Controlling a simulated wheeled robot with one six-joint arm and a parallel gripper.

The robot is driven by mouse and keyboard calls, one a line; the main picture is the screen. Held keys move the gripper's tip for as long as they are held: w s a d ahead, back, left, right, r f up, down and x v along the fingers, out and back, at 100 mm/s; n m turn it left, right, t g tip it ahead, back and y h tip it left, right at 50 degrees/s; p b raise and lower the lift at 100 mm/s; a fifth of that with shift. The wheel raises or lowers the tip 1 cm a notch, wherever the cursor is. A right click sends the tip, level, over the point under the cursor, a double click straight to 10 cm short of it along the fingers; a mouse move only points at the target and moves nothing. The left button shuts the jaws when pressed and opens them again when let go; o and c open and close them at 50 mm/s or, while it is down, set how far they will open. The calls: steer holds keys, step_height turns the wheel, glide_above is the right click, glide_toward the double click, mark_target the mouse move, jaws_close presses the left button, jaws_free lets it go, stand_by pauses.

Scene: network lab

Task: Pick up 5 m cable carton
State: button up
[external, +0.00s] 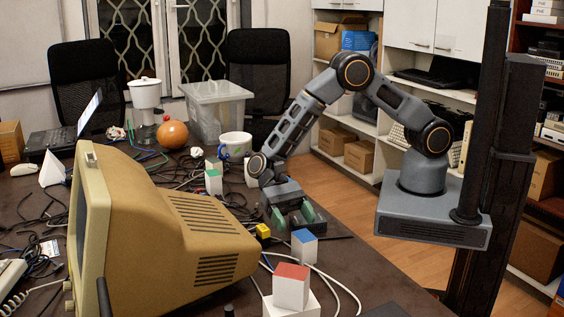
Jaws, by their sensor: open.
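Several small white cartons with coloured tops stand on the dark table. A red-topped carton (291,289) is at the front on a white block, and a blue-topped carton (304,247) is behind it. A green-topped carton (214,183) stands further back near the mug. No length label is readable, so I cannot tell which is the 5 m one. My gripper (294,219) is open, low over the table, just behind the blue-topped carton. It appears empty; cables lie around it. I cannot tell whether it touches anything.
A large beige monitor (165,228) fills the left front. A yellow block (263,231), a white mug (235,145), a clear plastic bin (215,108) and an orange ball (172,134) stand nearby. Tangled cables cover the middle.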

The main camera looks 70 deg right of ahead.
mark_target(304, 235)
steer(key=shift+p+x, duration=0.4)
steer(key=shift+x, duration=2.2)
steer(key=shift+d+f, duration=0.15)
steer(key=shift+c, duration=0.3)
steer(key=c, duration=1)
